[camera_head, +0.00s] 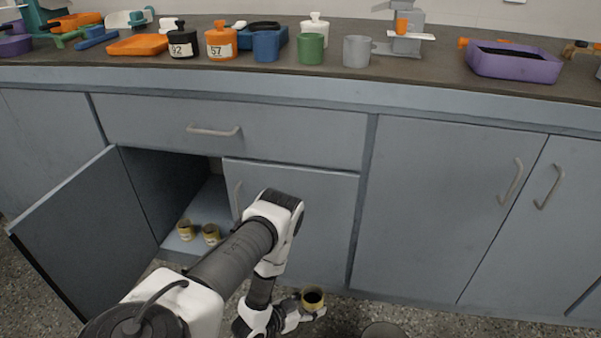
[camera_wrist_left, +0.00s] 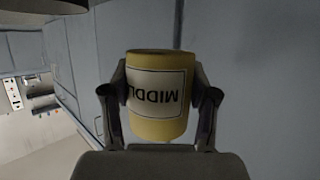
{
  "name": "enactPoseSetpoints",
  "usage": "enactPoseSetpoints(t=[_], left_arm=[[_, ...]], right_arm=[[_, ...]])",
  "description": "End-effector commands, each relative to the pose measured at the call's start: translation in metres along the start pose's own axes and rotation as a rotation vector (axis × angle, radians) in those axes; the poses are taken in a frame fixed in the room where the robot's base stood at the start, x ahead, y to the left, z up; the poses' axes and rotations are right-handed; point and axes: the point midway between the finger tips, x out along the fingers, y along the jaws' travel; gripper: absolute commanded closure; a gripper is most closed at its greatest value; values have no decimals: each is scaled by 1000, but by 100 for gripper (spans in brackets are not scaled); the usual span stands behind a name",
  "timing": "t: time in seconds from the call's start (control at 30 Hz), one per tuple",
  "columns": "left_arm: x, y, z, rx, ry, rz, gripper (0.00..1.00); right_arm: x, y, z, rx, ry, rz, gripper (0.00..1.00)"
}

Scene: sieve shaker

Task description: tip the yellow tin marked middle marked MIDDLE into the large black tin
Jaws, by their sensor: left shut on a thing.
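My left gripper (camera_head: 302,306) is low in front of the closed cabinet doors, shut on the yellow tin (camera_head: 313,299). The tin's dark round opening faces up in the head view. In the left wrist view the same yellow tin (camera_wrist_left: 157,108) sits between both fingers of the left gripper (camera_wrist_left: 160,105); its white label with MIDDLE is partly covered by a finger. I cannot make out the large black tin for certain. A dark round shape (camera_head: 385,330) is cut off at the bottom edge of the head view. My right gripper is not in view.
Two other yellow tins (camera_head: 185,230) (camera_head: 211,234) stand inside the open cabinet at left, whose door (camera_head: 85,235) swings outward. The counter (camera_head: 430,72) above carries orange and black bottles, cups, trays and a purple bin (camera_head: 515,66). Speckled floor is clear at right.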

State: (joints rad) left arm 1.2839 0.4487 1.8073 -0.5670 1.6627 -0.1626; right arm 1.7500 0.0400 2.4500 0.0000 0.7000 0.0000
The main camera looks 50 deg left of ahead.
Motion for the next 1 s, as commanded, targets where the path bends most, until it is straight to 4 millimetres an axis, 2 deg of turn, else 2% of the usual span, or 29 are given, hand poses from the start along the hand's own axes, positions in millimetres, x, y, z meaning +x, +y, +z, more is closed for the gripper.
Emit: enactPoseSetpoints(t=[1.0], left_arm=[[42, 114, -16, 41, 2, 102, 79]], right_arm=[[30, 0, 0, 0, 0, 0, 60]])
